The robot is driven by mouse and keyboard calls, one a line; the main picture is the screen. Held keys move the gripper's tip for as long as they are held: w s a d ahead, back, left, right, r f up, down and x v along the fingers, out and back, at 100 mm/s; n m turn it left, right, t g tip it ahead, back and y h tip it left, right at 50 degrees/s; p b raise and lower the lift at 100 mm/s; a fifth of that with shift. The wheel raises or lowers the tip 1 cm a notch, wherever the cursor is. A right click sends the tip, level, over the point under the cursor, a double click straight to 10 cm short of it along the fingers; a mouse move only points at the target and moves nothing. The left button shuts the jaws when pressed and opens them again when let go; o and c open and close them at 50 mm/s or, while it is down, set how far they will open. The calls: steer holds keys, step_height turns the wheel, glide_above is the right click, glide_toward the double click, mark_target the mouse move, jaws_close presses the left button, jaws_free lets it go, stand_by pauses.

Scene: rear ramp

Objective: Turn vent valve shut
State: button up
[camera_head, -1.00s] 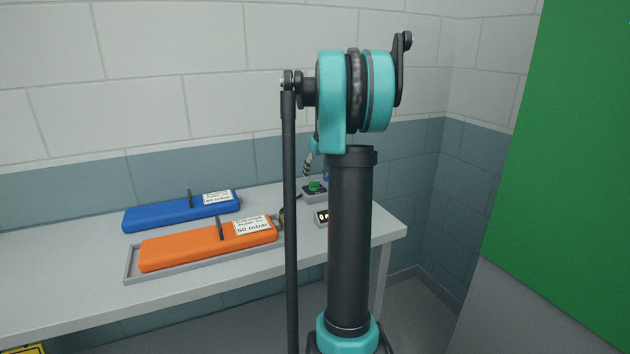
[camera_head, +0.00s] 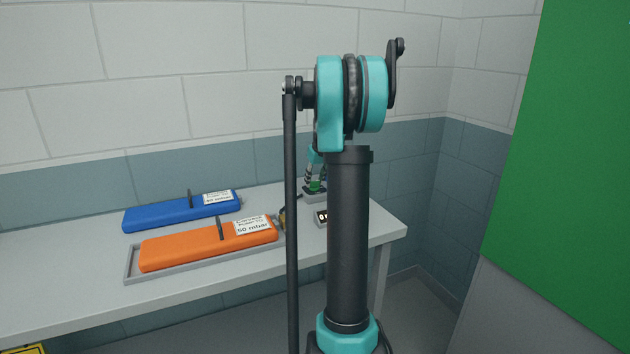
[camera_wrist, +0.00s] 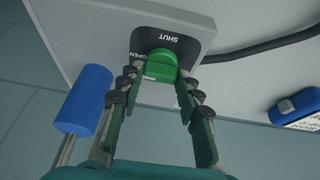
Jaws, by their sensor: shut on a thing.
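The vent valve's green knob (camera_wrist: 160,66) stands on a dark plate marked OPEN and SHUT, seen in the wrist view. OPEN is left of the knob and SHUT is above it. My gripper (camera_wrist: 158,77) is shut on the green knob, one finger on each side. In the head view the green knob (camera_head: 316,187) shows small at the back of the bench, and the gripper is partly hidden behind my arm. The knob's exact pointing direction is hard to tell.
The grey bench (camera_head: 60,290) carries a blue case (camera_head: 165,214) and an orange case (camera_head: 190,250) in a grey tray. A small display box (camera_head: 321,217) sits in front of the valve. In the wrist view a blue cylinder (camera_wrist: 83,100) is left of the gripper and a dark cable (camera_wrist: 265,47) runs right.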

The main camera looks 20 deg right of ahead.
steer(key=shift+c, duration=0.8)
steer(key=shift+m, duration=0.3)
steer(key=m+h, duration=0.1)
steer(key=m, duration=0.2)
steer(key=shift+a+m+h, duration=0.15)
steer(key=shift+m+h, duration=0.25)
steer(key=m, duration=0.2)
steer(key=m+g+h, duration=0.1)
steer(key=m, duration=0.1)
steer(key=shift+w+a+m+h, duration=0.1)
steer(key=shift+w+m+h, duration=0.05)
steer(key=shift+m+h, duration=0.15)
steer(key=m, duration=0.2)
steer(key=m+g, duration=0.1)
steer(key=m, duration=0.1)
steer(key=shift+g+h, duration=0.3)
steer(key=shift+h, duration=0.1)
steer(key=shift+w+m+g+h, duration=0.15)
steer(key=shift+m+g, duration=0.25)
steer(key=shift+m, duration=0.8)
steer(key=shift+m+g+h, duration=0.15)
steer(key=shift+m+g, duration=0.25)
steer(key=shift+m, duration=0.8)
